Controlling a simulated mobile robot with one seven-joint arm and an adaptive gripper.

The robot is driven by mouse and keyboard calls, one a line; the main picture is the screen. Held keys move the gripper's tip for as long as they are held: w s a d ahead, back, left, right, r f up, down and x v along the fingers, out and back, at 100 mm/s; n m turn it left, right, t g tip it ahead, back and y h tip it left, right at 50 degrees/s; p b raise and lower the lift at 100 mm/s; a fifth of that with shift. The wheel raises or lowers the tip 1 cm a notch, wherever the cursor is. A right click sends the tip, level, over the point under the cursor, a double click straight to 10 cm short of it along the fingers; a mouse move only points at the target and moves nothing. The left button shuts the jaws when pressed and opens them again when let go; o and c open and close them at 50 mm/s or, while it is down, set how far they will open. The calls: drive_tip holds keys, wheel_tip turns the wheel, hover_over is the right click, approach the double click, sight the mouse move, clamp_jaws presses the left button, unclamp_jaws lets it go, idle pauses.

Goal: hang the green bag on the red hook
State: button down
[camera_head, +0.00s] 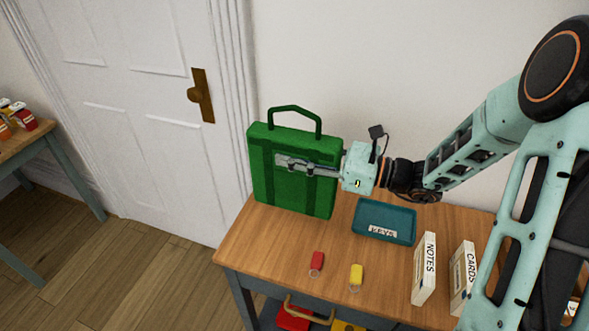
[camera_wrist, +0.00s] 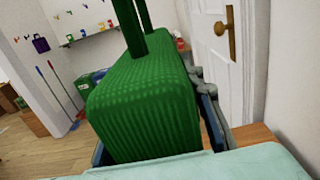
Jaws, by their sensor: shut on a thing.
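The green bag (camera_head: 293,185) is upright at the back left of the wooden table, its handle loop on top. I cannot tell whether its base touches the tabletop. My gripper (camera_head: 307,167) reaches in from the right and is shut on the bag's body. In the wrist view the green bag (camera_wrist: 145,100) fills the middle, between the fingers of my gripper (camera_wrist: 155,140). Its handle rises out of the top of that picture. A far wall in the wrist view carries small hooks and a purple bag (camera_wrist: 41,44). I cannot make out a red hook.
On the table (camera_head: 270,250) are a teal KEYS tray (camera_head: 385,222), a red tag (camera_head: 317,262), a yellow tag (camera_head: 356,276), and NOTES (camera_head: 424,268) and CARDS (camera_head: 463,277) boxes. A white door (camera_head: 130,90) stands behind. Open floor (camera_head: 130,265) lies left, before another table (camera_head: 30,145).

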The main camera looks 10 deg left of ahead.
drive_tip(key=w+f, duration=0.5)
drive_tip(key=f, duration=0.3)
drive_tip(key=shift+a+f, duration=0.35)
drive_tip(key=shift+a, duration=0.1)
drive_tip(key=shift+w+f, duration=0.1)
drive_tip(key=shift+f, duration=0.2)
drive_tip(key=c, duration=1.3)
unclamp_jaws()
drive_tip(key=shift+r, duration=0.1)
